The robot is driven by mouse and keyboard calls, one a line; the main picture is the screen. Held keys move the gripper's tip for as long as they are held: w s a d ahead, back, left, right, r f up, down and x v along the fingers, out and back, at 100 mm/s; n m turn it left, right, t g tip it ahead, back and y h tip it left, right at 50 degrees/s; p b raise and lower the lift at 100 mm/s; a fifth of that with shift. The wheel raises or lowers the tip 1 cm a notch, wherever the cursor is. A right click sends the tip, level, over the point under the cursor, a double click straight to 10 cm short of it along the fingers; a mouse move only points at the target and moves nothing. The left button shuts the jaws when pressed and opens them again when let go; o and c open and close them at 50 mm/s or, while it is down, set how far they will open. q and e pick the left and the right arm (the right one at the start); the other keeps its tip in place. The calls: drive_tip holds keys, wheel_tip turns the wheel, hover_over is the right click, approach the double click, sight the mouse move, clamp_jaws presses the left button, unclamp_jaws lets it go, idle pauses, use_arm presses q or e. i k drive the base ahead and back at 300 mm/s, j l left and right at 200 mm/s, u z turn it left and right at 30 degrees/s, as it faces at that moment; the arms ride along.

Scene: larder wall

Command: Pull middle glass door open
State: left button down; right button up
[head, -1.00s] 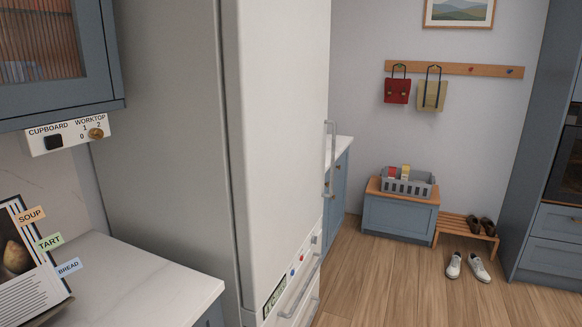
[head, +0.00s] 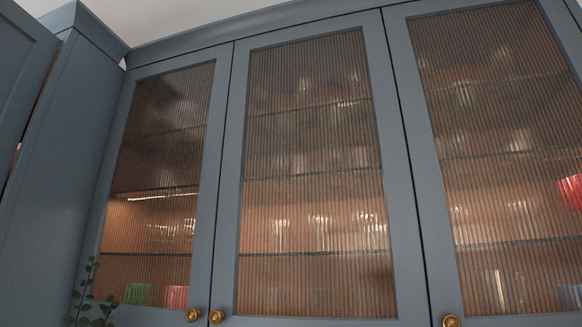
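The middle glass door (head: 308,170) is in the centre of the head view, with a blue-grey frame and ribbed glass. It is shut. Its round brass knob (head: 216,317) is at its lower left corner, close beside the brass knob (head: 192,314) of the left glass door (head: 160,190). The right glass door (head: 500,150) is also shut, with a brass knob (head: 451,321) at its lower left. Neither of my grippers is in view.
Shelves with blurred glassware show behind the ribbed glass. A red item (head: 571,191) is behind the right door. Green leaves (head: 88,295) stand at the lower left. A tall blue-grey cabinet side (head: 65,150) borders the left.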

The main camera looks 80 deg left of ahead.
sight(318, 227)
drive_tip(key=u, duration=2.35)
